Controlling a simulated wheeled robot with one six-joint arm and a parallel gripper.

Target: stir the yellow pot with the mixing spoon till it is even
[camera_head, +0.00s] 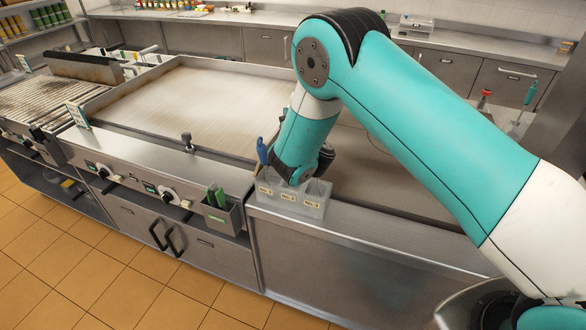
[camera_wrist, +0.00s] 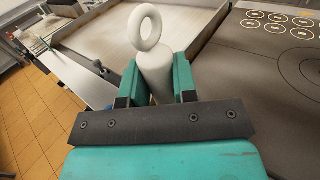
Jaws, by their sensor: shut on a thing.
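My gripper (camera_wrist: 158,90) is shut on a thick white handle (camera_wrist: 157,75) with a ring at its end, seen in the wrist view. The handle's lower part is hidden by the gripper, so I cannot tell whether it is the mixing spoon. In the head view my gripper (camera_head: 308,178) is down at a grey holder (camera_head: 300,208) with several labelled compartments on the counter edge. A blue-handled utensil (camera_head: 262,151) stands upright at the holder's left side. The yellow pot is not visible in either view.
A flat griddle (camera_head: 190,100) lies left of the holder, with a slatted grill (camera_head: 45,97) farther left. A caddy (camera_head: 224,216) of green-handled tools hangs on the front. A dark cooktop with ring markings (camera_wrist: 285,95) is at right in the wrist view. My arm hides much of the counter.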

